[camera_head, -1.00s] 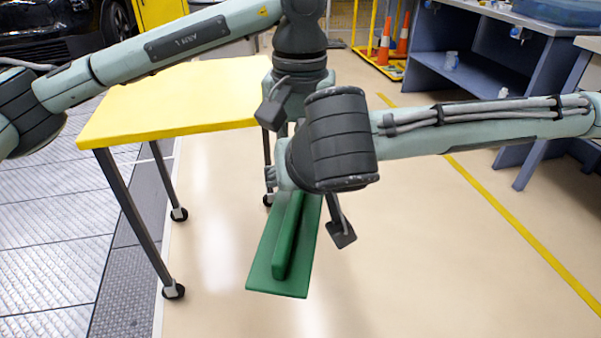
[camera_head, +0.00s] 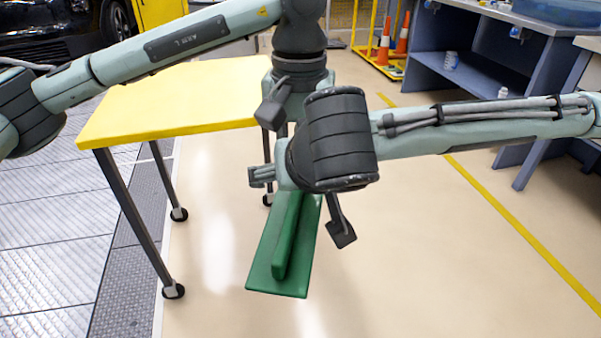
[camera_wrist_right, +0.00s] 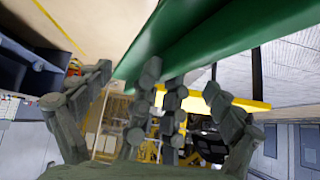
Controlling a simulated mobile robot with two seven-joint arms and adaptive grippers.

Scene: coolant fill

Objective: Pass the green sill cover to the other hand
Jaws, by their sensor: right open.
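The green sill cover (camera_head: 283,250), a flat strip with a raised rib, hangs in the air below my right wrist in the head view. Its upper end is hidden behind that wrist. In the right wrist view the cover (camera_wrist_right: 215,35) crosses the top of the picture, just beyond the fingers.
A yellow-topped table (camera_head: 160,105) on wheeled legs stands behind, at the left. A blue-grey workbench (camera_head: 470,75) is at the right back. Orange cones (camera_head: 402,35) stand at the back. The floor right of the cover is clear.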

